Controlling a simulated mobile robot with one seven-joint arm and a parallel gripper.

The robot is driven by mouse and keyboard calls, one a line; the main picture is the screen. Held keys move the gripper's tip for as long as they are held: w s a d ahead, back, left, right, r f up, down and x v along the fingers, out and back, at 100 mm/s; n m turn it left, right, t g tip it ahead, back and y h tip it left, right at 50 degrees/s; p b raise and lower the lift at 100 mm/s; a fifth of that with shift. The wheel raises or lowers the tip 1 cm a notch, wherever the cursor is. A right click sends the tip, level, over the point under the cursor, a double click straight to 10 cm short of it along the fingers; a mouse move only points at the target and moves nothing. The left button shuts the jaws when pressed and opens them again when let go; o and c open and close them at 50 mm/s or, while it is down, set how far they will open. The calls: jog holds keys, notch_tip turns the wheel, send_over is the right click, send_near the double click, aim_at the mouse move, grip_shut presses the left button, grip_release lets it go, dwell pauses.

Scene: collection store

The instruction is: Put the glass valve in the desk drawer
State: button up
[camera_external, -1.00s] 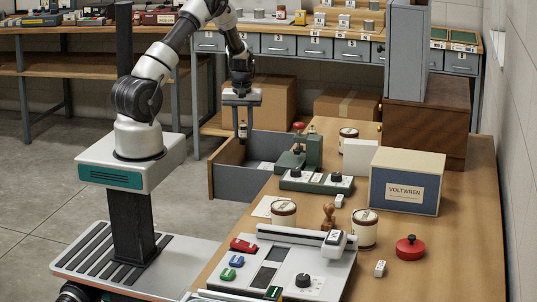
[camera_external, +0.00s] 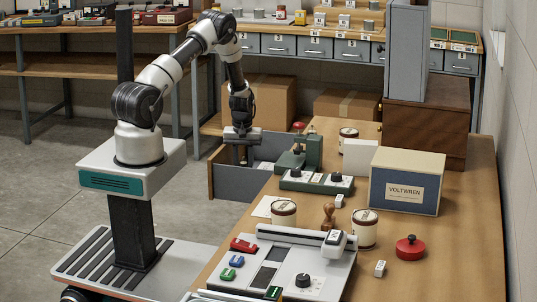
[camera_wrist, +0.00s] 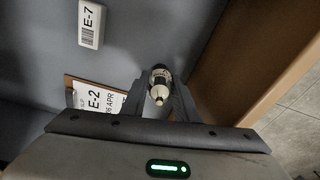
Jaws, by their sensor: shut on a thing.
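The glass valve (camera_wrist: 159,86) is a small dark tube with a pale label band and a silvery tip, seen in the wrist view. My gripper (camera_wrist: 158,98) is shut on it, one finger on each side. In the external view my gripper (camera_external: 243,155) is down inside the open desk drawer (camera_external: 240,184), and the valve is hidden there behind the drawer wall. I cannot tell whether the valve touches the drawer floor.
In the wrist view a white E-7 tag (camera_wrist: 91,24) and an E-2 card (camera_wrist: 101,101) lie in the drawer. A green device (camera_external: 316,181) stands on the desk beside the drawer. A blue Voltwren box (camera_external: 406,181) and several jars stand further right.

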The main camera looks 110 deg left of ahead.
jog(key=shift+r, duration=0.1)
jog(key=shift+f, duration=0.2)
jog(key=o, duration=1)
jog(key=r, duration=0.4)
jog(key=d+r+p, duration=0.1)
jog(key=r, duration=0.3)
jog(key=r+p, duration=0.1)
jog(key=r, duration=0.3)
jog(key=shift+w+d+r, duration=0.15)
jog(key=shift+d, duration=0.05)
